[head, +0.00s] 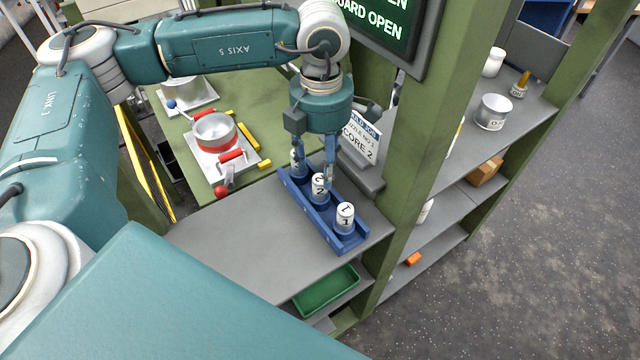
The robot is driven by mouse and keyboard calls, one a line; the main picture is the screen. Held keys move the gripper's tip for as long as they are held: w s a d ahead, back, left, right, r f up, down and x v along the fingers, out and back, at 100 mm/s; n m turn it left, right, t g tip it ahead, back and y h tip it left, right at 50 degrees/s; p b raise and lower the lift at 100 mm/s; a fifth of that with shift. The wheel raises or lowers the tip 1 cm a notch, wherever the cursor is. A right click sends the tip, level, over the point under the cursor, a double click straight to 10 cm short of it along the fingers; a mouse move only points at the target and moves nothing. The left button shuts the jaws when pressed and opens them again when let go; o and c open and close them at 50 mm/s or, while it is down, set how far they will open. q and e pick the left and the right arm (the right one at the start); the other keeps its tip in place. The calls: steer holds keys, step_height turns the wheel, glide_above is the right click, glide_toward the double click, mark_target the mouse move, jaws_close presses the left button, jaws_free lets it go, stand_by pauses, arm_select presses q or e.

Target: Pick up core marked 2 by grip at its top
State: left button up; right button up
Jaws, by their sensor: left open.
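The core marked 2 (319,186) stands upright in the middle of a blue rack (341,240) on a grey shelf. The core marked 1 (345,216) stands in the rack's near end. Another white core (297,160) stands at the far end, partly hidden behind a finger, its mark not readable. My left gripper (315,179) points down over the rack, open, its fingers close to the core marked 2, one at its right and one farther left near the far core. I cannot tell whether they touch it. My right gripper is out of view.
A sign (359,145) reading CORE 2 stands behind the rack, beside a green post (440,130). A silver and red drum (215,132) sits in a fixture on the green table at left. A green tray (326,289) lies below. The grey shelf (230,240) is clear left of the rack.

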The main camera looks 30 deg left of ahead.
mark_target(320, 178)
arm_select(q)
step_height(320, 178, down, 4)
steer(key=p, duration=0.2)
steer(key=shift+a+f+p, duration=0.15)
steer(key=shift+f+p, duration=0.05)
steer(key=shift+p, duration=0.2)
steer(key=shift+f, duration=0.35)
steer(key=shift+w+f, duration=0.1)
steer(key=shift+f, duration=0.05)
jaws_close()
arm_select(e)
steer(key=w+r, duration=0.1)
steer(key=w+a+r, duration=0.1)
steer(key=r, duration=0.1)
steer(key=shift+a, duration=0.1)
